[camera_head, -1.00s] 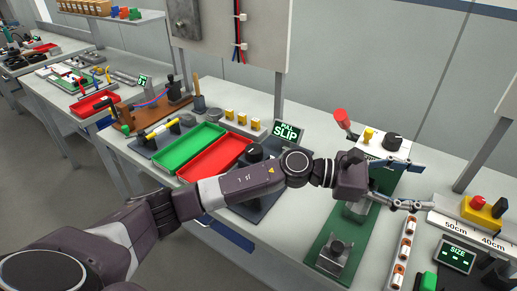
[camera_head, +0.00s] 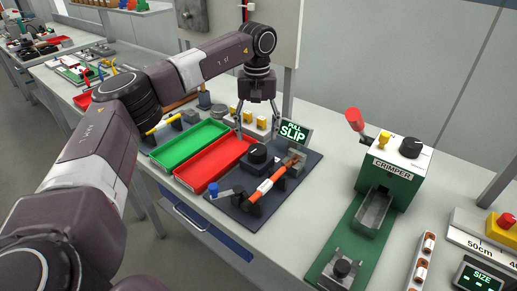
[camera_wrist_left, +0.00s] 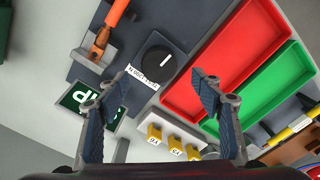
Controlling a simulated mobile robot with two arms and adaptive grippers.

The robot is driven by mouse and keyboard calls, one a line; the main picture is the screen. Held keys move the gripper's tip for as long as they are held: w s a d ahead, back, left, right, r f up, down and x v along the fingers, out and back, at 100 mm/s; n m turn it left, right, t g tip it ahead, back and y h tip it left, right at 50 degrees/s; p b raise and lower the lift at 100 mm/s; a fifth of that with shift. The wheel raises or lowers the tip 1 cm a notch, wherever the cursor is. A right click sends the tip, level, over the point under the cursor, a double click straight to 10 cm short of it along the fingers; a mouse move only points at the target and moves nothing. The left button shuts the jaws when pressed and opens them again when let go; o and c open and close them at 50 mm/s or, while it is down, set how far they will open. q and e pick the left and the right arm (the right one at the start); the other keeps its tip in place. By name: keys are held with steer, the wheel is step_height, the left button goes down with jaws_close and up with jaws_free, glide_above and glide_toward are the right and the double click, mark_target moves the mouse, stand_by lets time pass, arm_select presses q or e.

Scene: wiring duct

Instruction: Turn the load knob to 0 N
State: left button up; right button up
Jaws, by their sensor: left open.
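The black round knob (camera_head: 258,155) sits on the dark pull tester plate (camera_head: 240,204), beside the screen (camera_head: 294,132) that reads "PULL SLIP". In the left wrist view the open, empty fingers (camera_wrist_left: 158,85) stand on either side of the space below the knob. My right gripper is out of view.
An orange cable (camera_head: 270,184) lies in holders in front of the knob. Red (camera_head: 214,160) and green (camera_head: 188,144) trays lie to the left. Yellow-topped blocks (camera_head: 248,116) stand behind. A green crimper (camera_head: 396,165) with another black knob stands to the right.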

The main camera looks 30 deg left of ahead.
mark_target(257, 148)
arm_select(q)
step_height(257, 148, down, 7)
steer(key=shift+r+p, duration=0.15)
steer(key=shift+p, duration=0.25)
steer(key=c, duration=1.2)
steer(key=shift+o, duration=0.2)
steer(key=shift+n, duration=0.3)
